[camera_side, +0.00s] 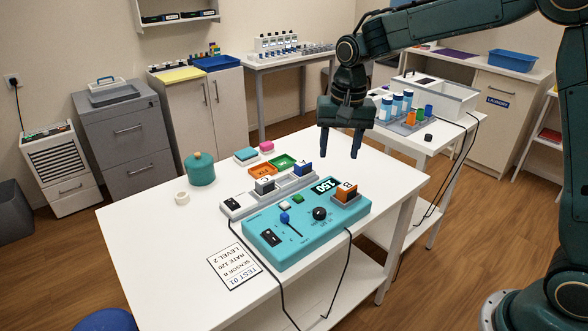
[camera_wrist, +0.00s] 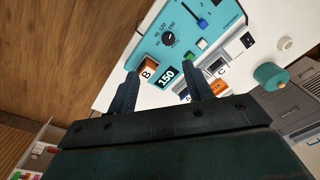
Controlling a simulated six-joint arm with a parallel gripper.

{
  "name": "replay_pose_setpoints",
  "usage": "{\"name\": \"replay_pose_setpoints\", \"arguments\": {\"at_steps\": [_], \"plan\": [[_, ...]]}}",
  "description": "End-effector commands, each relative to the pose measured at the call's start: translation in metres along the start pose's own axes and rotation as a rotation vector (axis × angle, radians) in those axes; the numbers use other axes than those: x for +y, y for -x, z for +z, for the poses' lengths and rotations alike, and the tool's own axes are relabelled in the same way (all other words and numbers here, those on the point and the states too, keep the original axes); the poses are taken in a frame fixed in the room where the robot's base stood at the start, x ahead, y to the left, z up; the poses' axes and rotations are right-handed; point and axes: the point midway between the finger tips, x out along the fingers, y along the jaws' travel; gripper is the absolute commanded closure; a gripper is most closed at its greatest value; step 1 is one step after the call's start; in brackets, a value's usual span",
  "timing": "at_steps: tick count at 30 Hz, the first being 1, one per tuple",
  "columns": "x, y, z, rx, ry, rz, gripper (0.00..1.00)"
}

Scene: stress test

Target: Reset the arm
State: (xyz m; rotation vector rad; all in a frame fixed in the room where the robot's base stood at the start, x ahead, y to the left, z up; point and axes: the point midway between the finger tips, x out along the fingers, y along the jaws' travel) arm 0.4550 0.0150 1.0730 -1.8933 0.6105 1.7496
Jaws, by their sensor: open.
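My gripper (camera_side: 339,147) is open and empty, pointing down above the back right of the white table (camera_side: 135,228). In the wrist view its two fingers (camera_wrist: 163,76) are apart with nothing between them. The teal control box (camera_side: 290,240) stands below it, to the front left. Its display reads 150. It has a black knob (camera_side: 320,213), a blue slider (camera_side: 284,218), a green button (camera_side: 297,199) and a black switch (camera_side: 271,238). An orange block marked B (camera_side: 346,191) sits at its right end.
A grey dock (camera_side: 236,207) behind the box holds a block marked C (camera_side: 264,185) and a blue-topped block (camera_side: 302,168). A side table holds blue-capped bottles (camera_side: 397,104).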

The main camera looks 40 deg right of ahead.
Motion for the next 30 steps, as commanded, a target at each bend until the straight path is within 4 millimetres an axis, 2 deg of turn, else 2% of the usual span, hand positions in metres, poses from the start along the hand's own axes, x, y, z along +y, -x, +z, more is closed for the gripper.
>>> {"name": "replay_pose_setpoints", "arguments": {"at_steps": [1,6,15,22,30], "plan": [[0.006,0.011,0.006,0.014,0.02,-0.011,0.49],[0.026,0.041,0.027,0.053,0.1,-0.04,0.49],[0.065,0.079,0.069,0.129,0.242,-0.082,0.49],[0.095,0.097,0.103,0.191,0.348,-0.107,0.49],[0.131,0.106,0.144,0.27,0.473,-0.127,0.49]]}}
